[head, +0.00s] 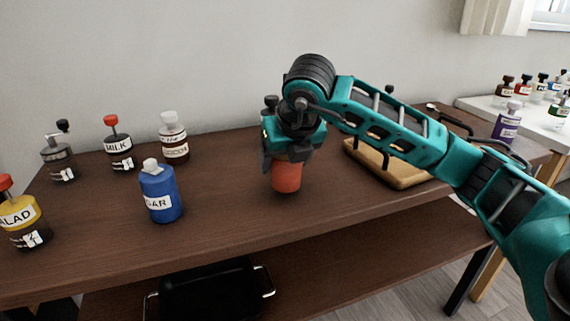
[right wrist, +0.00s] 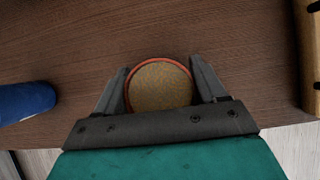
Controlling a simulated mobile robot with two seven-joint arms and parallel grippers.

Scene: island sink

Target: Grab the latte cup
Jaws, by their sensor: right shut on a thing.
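The latte cup is a round orange-red cup (head: 287,176) standing near the front edge of the brown table (head: 230,218). My right gripper (head: 284,160) comes down on it from above and is shut on its upper part. In the right wrist view, the cup (right wrist: 160,86) sits between the two grey fingers of the gripper (right wrist: 160,90), with a red rim and a brownish, grainy top. The fingers lie on its left and right sides. The head view shows only the cup's lower part; the gripper hides the rest. My left gripper is not in view.
A blue bottle (head: 160,192) stands left of the cup. Milk (head: 119,148), brown (head: 173,142) and yellow (head: 20,218) bottles stand farther left. A wooden tray (head: 380,166) with black handles lies to the right. A black tray (head: 210,293) is on the lower shelf.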

